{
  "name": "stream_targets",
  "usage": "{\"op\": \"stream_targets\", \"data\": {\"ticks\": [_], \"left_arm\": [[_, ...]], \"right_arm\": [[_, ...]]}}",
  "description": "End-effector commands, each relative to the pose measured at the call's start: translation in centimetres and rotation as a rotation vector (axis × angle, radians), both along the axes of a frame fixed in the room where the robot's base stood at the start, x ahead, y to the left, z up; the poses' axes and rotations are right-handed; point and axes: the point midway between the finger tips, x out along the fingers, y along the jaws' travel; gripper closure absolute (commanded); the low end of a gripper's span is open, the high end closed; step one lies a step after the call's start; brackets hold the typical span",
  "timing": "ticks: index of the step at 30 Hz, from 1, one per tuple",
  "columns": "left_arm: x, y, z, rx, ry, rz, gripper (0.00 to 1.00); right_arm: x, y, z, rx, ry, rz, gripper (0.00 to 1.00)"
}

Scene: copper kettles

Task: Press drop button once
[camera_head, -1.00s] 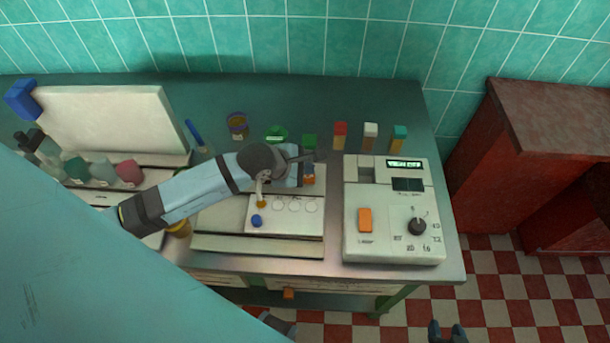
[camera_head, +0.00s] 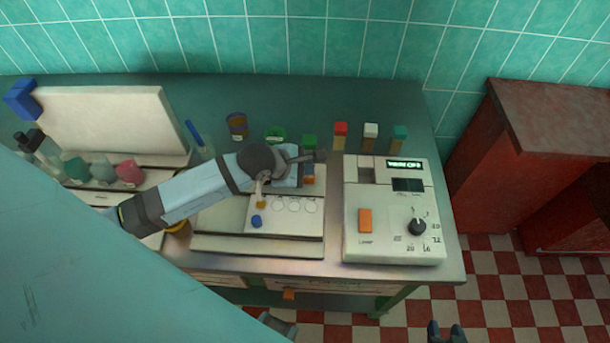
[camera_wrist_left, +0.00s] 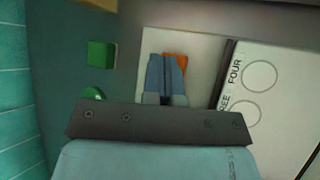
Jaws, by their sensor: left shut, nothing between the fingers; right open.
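An orange button (camera_head: 309,181) sits on the pale plate at the back right of the panel unit; I cannot read a label on it. My left gripper (camera_head: 308,170) is shut and empty, pointing down at this button. In the left wrist view, the closed blue fingers (camera_wrist_left: 166,75) overlap the orange button (camera_wrist_left: 176,57) and hide part of it. I cannot tell whether they touch it or press it. My right gripper (camera_head: 447,332) is open and empty at the bottom edge, away from the table.
A white panel (camera_head: 285,222) with circles and blue and yellow pieces lies beside the button. A white machine (camera_head: 390,245) with an orange switch, black knob and display (camera_head: 404,164) stands to the right. Red, white and teal-capped containers stand behind. A green block (camera_wrist_left: 102,54) is near the fingers.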

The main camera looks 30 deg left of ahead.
Motion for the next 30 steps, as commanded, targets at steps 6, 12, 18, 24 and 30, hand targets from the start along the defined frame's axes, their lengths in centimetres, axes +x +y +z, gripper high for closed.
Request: {"op": "stream_targets", "data": {"ticks": [6, 12, 18, 24, 30], "left_arm": [[0.00, 0.00, 0.00, 0.000, 0.000, 0.000, 1.00], [0.00, 0.00, 0.00, 0.000, 0.000, 0.000, 1.00], [0.00, 0.00, -0.37, 0.000, 0.000, 0.000, 1.00], [0.01, 0.00, -0.95, 0.000, 0.000, 0.000, 1.00], [0.00, 0.02, -0.87, 0.001, 0.000, 0.001, 1.00]], "right_arm": [[0.01, -0.02, 0.01, 0.000, 0.000, 0.000, 0.57], [0.02, -0.06, 0.02, -0.001, 0.000, -0.001, 0.57], [0.05, -0.08, -0.28, -0.001, -0.002, -0.002, 0.57], [0.06, -0.09, -0.85, -0.001, -0.002, -0.002, 0.57], [0.06, -0.09, -0.77, -0.001, -0.002, -0.002, 0.57]]}}
